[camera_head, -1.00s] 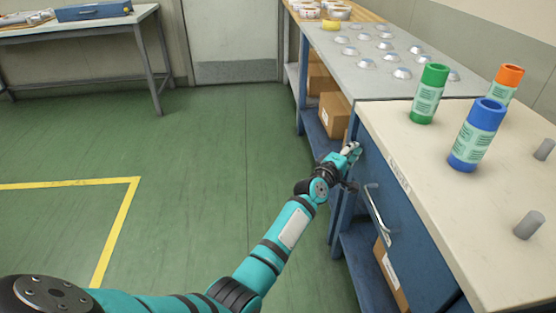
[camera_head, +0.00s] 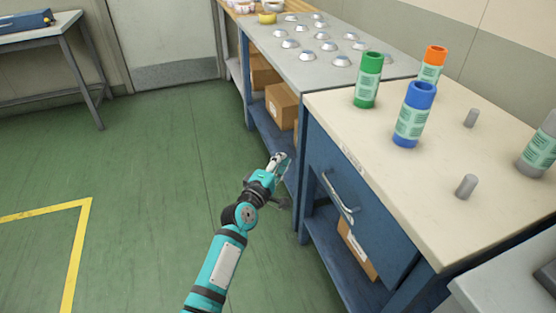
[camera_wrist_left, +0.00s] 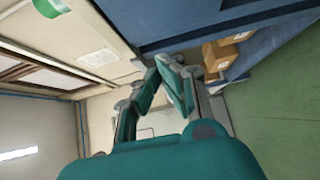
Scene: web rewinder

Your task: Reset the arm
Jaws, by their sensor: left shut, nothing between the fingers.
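My left arm comes up from the bottom of the head view. Its teal left gripper (camera_head: 279,162) is shut and empty, in the open air beside the blue workbench (camera_head: 343,255). It is left of the bench's drawer handle (camera_head: 338,200) and apart from it. In the left wrist view the gripper (camera_wrist_left: 165,65) shows with its fingertips close together and nothing held. The blue bench side (camera_wrist_left: 220,25) shows behind the fingers. My right gripper is not in view.
Blue (camera_head: 414,115), green (camera_head: 368,80) and orange-capped (camera_head: 433,64) cylinders stand on the cream benchtop (camera_head: 390,165), near two grey pegs. A grey table (camera_head: 310,63) with several metal domes adjoins it. Cardboard boxes (camera_head: 282,106) sit on the shelf below. The green floor (camera_head: 150,180) at left is clear.

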